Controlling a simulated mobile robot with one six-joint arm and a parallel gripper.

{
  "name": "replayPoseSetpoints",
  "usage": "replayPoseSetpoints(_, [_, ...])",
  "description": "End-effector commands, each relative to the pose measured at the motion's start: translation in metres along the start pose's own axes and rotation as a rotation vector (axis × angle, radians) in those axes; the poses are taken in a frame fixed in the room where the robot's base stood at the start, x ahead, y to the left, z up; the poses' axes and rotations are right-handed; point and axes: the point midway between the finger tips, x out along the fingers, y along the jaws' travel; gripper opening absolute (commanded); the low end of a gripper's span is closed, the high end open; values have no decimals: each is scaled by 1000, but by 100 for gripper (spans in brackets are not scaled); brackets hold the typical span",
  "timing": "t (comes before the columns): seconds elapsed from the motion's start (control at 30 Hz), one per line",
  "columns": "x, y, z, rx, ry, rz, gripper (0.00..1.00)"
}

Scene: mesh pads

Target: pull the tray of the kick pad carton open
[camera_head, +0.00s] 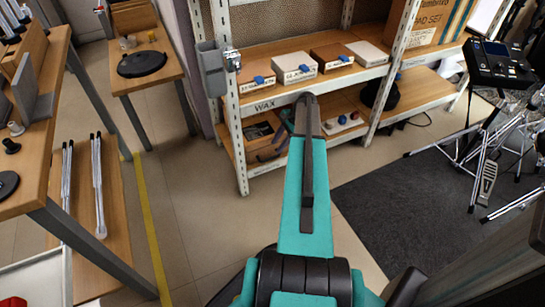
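Several small flat cartons sit in a row on the middle shelf in the head view. The left one (250,76) has a brown top, a pale labelled front and a blue tab. The second (294,67) is pale with a blue tab. The third (330,57) is brown-topped with a blue tab. The rightmost (367,53) is pale, with no tab visible. The labels are too small to read, so I cannot tell which is the kick pad carton. All look shut. My teal arm reaches toward the shelf, ending below the cartons; my gripper cannot be made out.
The white metal rack (239,155) holds a lower shelf with a dark bin and a black object. A wooden bench (52,185) stands left, a yellow floor line beside it. A dark mat (405,205) and drum hardware stand right. Floor before the rack is partly clear.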

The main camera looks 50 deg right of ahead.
Motion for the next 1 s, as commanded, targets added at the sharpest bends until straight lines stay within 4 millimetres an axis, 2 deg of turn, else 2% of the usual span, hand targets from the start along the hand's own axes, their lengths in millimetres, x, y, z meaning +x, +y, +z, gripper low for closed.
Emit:
replayPoseSetpoints(0.23, [-4,4,-9,12,3,-5,31])
replayPoseSetpoints(0.43, [3,5,-13,16,4,-6,31])
replayPoseSetpoints(1.0, [63,6,-14,17,4,-6,31])
